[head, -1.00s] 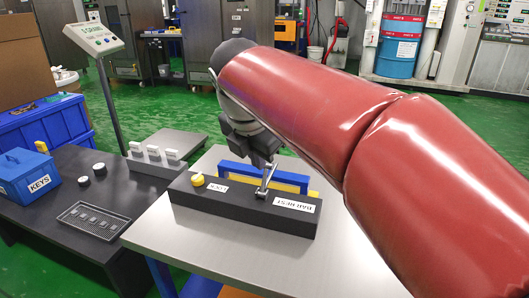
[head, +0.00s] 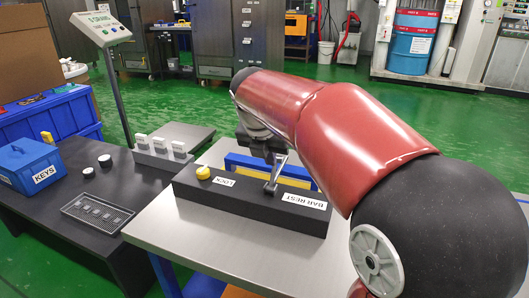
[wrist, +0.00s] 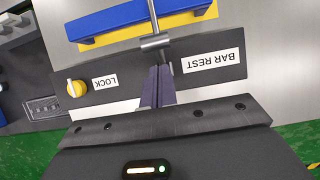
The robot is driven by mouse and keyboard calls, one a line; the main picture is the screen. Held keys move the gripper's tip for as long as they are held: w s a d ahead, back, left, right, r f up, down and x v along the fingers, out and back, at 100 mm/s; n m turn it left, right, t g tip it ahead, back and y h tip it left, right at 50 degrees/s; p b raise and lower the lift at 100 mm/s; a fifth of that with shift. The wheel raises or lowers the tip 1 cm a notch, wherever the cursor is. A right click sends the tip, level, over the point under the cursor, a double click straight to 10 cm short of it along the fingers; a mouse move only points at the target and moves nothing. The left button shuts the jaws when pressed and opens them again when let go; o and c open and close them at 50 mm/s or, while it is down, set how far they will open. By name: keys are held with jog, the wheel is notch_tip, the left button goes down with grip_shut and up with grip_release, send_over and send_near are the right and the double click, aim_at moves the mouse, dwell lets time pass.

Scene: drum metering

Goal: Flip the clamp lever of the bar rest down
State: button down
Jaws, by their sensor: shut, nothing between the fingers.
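The bar rest (head: 240,205) is a long black block on the metal table, with labels reading LOCK and BAR REST. Its metal clamp lever (head: 276,172) stands up at a tilt from the block between the labels. In the wrist view the lever (wrist: 152,12) runs from its round pivot to the top edge, across the blue and yellow pieces. My gripper (wrist: 160,72) is shut and empty, its fingertips close to the pivot; I cannot tell whether they touch it.
A yellow knob (head: 203,172) sits by the LOCK label. A blue bar (wrist: 140,20) and a yellow piece (wrist: 202,18) lie behind the block. A stand with white blocks (head: 160,148), a mesh tray (head: 93,214) and a blue KEYS box (head: 30,165) are left. The front tabletop is clear.

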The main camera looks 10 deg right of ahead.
jog(key=shift+w+d+f, duration=0.25)
jog(key=shift+w+d, duration=0.25)
jog(key=shift+w, duration=0.2)
jog(key=shift+w+d+p, duration=0.35)
jog(key=shift+w+p, duration=0.15)
jog(key=shift+p, duration=0.3)
jog(key=shift+w+d+f, duration=0.15)
jog(key=shift+w, duration=0.05)
